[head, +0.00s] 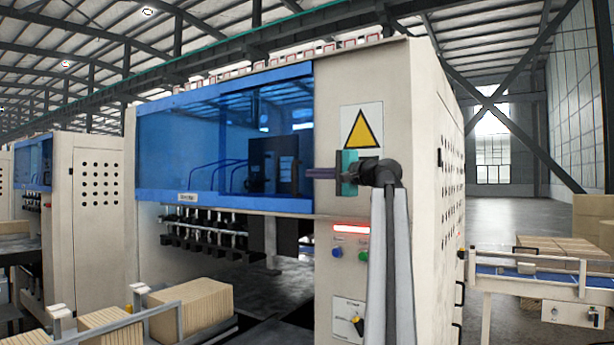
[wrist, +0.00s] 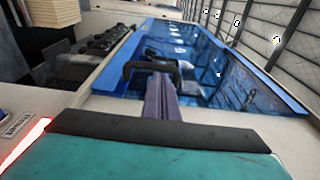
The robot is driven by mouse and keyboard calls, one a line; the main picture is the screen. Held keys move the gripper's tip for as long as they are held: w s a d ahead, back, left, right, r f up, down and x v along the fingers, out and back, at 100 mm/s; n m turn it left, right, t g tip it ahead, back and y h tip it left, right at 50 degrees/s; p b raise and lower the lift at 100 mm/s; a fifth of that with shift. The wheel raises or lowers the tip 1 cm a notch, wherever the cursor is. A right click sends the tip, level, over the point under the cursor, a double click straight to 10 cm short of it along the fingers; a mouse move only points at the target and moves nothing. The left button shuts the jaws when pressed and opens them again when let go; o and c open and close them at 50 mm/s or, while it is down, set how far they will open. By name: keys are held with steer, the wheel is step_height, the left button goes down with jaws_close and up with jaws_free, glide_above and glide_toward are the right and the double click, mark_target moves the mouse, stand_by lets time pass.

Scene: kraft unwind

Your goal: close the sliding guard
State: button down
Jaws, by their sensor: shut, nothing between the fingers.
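The sliding guard (head: 190,150) is a blue see-through panel in a blue frame on the upper front of the beige machine. In the wrist view the guard (wrist: 235,80) runs away from the camera, with a dark bar handle (wrist: 135,68) near its closer end. My gripper (head: 310,173) reaches in from the right at the guard's right edge. Its purple fingers are shut and empty, and their tips (wrist: 160,82) are close to the handle. I cannot tell whether they touch it. The teal gripper body fills the bottom of the wrist view.
The beige machine (head: 430,150) carries a yellow warning sign (head: 362,128), a lit red strip (head: 351,229) and buttons below. An open bay with rollers (head: 215,232) lies under the guard. Stacked brown sheets (head: 195,305) stand at front left, and a blue conveyor (head: 500,270) at right.

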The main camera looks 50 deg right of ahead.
steer(key=s+b, duration=0.3)
steer(key=s, duration=0.5)
steer(key=shift+s+a, duration=0.25)
steer(key=shift+s, duration=0.15)
steer(key=shift+f, duration=0.1)
